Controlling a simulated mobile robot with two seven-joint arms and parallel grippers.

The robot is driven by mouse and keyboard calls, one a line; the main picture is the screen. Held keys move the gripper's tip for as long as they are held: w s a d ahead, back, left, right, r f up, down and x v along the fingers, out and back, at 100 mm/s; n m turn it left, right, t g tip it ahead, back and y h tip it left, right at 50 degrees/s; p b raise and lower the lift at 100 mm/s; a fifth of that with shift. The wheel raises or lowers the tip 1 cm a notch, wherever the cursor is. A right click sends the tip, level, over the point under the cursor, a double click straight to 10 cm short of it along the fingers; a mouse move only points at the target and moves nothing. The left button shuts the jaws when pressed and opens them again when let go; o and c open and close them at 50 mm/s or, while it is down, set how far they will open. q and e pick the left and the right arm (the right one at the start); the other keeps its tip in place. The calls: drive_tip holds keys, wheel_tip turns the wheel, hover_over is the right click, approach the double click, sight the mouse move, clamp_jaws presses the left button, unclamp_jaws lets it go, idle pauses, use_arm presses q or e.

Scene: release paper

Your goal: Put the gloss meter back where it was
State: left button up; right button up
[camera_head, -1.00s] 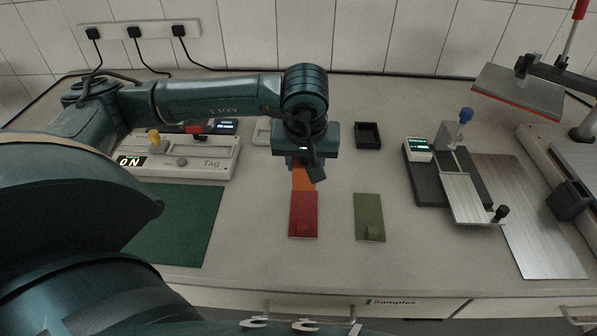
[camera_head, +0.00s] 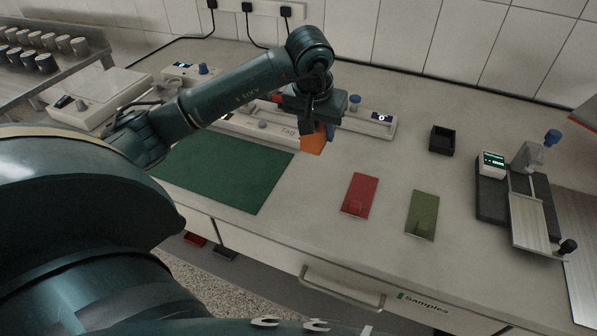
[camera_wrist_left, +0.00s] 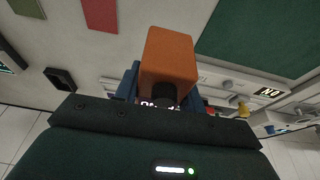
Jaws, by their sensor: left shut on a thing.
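An orange box-shaped device, which looks like the gloss meter (camera_head: 314,141), hangs below my left gripper (camera_head: 322,128). In the left wrist view the gloss meter (camera_wrist_left: 168,62) sits between the blue fingers of the left gripper (camera_wrist_left: 160,85), and a small lit display shows at its near end. The left gripper is shut on it. In the head view it is in front of the long white tester marked "Tag" (camera_head: 262,125), near the green mat's right corner; its height above the bench is hard to judge. My right gripper is not in view.
A green mat (camera_head: 225,168) lies to the left. A red panel (camera_head: 360,193) and a green panel (camera_head: 423,213) lie to the right. Behind them stands a small black open box (camera_head: 442,140). A dark-based device with a white display (camera_head: 493,163) is at right. Bench between tester and black box is clear.

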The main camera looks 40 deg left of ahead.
use_arm(q)
hover_over(315, 172)
drive_tip(key=s, duration=0.1)
wheel_tip(315, 172, down, 5)
drive_tip(key=shift+d+f+p, duration=0.1)
drive_tip(key=shift+f+p, duration=0.05)
drive_tip(key=shift+p, duration=0.15)
wheel_tip(315, 172, down, 4)
drive_tip(key=shift+f, duration=0.5)
drive_tip(key=o, duration=0.8)
drive_tip(key=shift+f, duration=0.1)
drive_tip(key=o, duration=0.5)
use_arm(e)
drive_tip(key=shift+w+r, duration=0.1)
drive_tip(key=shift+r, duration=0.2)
